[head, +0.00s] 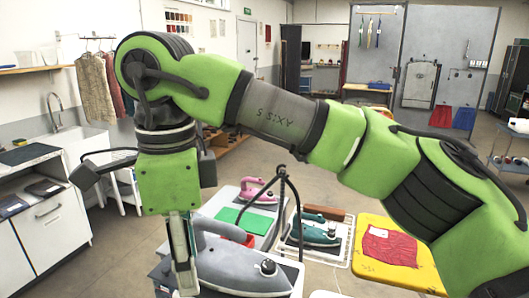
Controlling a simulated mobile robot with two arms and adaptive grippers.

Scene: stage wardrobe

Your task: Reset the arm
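My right arm crosses the view from the right, and its green wrist points down at the lower left. The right gripper (182,262) hangs in front of a grey iron (245,268). Its narrow fingers overlap the iron's handle end in the picture. I cannot tell whether they touch the handle or hold it. My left gripper is not in view.
A pink iron (262,196) and a green cloth (243,220) lie behind. A teal iron (315,234) stands at centre. A yellow board (372,270) carries a red cloth (389,247). A white sink counter (50,222) stands left. Open floor lies beyond.

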